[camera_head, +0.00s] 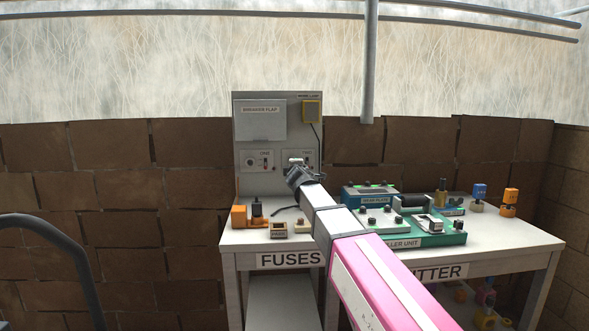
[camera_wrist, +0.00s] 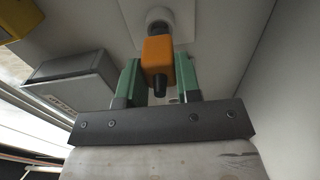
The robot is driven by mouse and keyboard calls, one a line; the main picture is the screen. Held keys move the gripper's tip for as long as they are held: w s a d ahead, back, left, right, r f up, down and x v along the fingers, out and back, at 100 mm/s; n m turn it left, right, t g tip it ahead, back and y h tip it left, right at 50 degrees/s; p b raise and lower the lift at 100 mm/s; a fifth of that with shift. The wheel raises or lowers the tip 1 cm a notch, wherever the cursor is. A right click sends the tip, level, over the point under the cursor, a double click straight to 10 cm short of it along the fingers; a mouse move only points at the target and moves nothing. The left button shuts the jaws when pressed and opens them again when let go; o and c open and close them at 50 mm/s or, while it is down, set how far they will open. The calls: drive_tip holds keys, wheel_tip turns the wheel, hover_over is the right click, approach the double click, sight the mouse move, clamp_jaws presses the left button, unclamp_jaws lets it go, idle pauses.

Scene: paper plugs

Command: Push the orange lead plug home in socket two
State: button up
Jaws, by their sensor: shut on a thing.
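My gripper (camera_head: 297,164) is at the socket marked TWO on the grey upright panel (camera_head: 247,185), and my arm hides most of that socket. In the wrist view, the green fingers of my gripper (camera_wrist: 158,68) are shut on the orange lead plug (camera_wrist: 158,52), one on each side. The plug's far end meets or overlaps a round white socket (camera_wrist: 158,17). I cannot tell how deep it sits. The plug's dark tail points back between the fingers. In the head view the plug is hidden by my gripper.
Socket one (camera_head: 259,161) is to the left. A breaker flap (camera_head: 260,120) and a yellow lamp box (camera_head: 312,111) are above. Orange fuse parts (camera_head: 240,215) stand on the bench at left. A green unit (camera_head: 440,236) fills the bench to the right of my arm.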

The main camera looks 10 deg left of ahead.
drive_tip(key=shift+x, duration=1.45)
drive_tip(key=o, duration=1.1)
drive_tip(key=shift+s, duration=0.1)
drive_tip(key=shift+v, duration=2.7)
drive_tip(key=shift+s, duration=0.1)
